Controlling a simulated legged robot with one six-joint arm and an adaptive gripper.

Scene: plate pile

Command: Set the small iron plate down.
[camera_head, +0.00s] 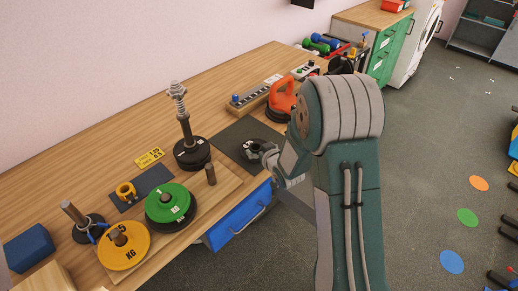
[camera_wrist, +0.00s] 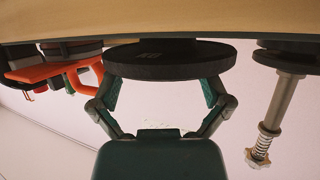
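The small iron plate (camera_wrist: 168,62) is a dark flat disc with pale lettering. It appears level and low over the dark mat (camera_head: 229,138); I cannot tell for sure that it touches the mat. The wrist view is upside down, with the table at the top. My gripper (camera_wrist: 160,92) is open, its two green-padded fingers spread wide with nothing visible between the pads. The fingertips are close by the plate's rim; contact is unclear. In the head view, my gripper (camera_head: 262,152) is at the mat, and it and my arm partly hide the spot.
A spring-topped post with black plates (camera_head: 192,153) stands to the left. Green (camera_head: 171,204) and yellow (camera_head: 124,247) plates are nearer, with a bare peg (camera_head: 211,174) beside the green one. The blue drawer (camera_head: 238,219) is below.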

